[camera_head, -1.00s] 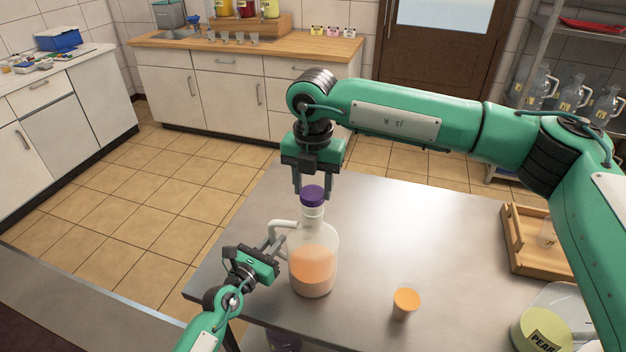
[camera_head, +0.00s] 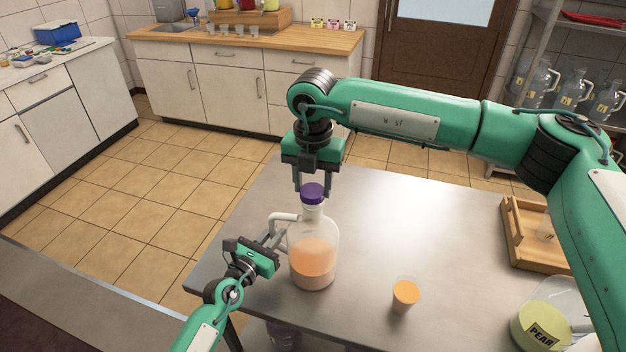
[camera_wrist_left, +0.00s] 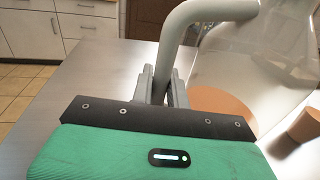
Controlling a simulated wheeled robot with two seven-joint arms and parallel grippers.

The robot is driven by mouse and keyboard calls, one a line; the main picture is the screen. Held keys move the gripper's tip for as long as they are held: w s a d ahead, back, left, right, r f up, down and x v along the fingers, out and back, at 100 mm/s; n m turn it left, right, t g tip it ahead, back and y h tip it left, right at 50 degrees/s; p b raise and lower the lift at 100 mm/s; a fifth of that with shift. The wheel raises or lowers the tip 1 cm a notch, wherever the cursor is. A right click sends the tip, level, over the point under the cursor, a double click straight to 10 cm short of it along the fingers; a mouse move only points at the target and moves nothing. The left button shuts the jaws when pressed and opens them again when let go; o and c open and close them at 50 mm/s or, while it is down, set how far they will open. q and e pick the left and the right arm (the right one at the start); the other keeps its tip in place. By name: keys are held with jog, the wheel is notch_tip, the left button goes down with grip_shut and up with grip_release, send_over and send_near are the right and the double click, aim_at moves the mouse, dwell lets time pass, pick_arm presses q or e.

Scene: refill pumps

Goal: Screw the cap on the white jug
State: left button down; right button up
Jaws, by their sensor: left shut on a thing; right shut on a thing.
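The white jug (camera_head: 313,258), a clear-walled bottle with a white handle and orange liquid low inside, stands upright on the steel table. A purple cap (camera_head: 313,193) sits at the top of its neck; whether it is threaded on cannot be told. My right gripper (camera_head: 312,188) points down from above, its fingers shut on the cap. My left gripper (camera_head: 276,240) is shut on the jug's handle from the left. The handle (camera_wrist_left: 198,22) also shows between the fingers in the left wrist view, with the jug body (camera_wrist_left: 262,62) beyond.
A small cup of orange liquid (camera_head: 405,295) stands right of the jug. A wooden tray (camera_head: 518,250) and a container labelled PEAR (camera_head: 541,325) are at the table's right.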

jog(key=shift+f, duration=0.3)
jog(key=m, duration=0.3)
jog(key=shift+d, duration=0.1)
jog(key=m, duration=0.4)
jog(key=shift+s+m, duration=0.1)
jog(key=shift+m, duration=0.3)
jog(key=m, duration=0.4)
jog(key=shift+s+d+m, duration=0.1)
jog(key=shift+m, duration=0.2)
jog(key=m, duration=0.3)
jog(key=shift+s+m, duration=0.1)
jog(key=shift+m, duration=0.3)
jog(key=o, duration=1)
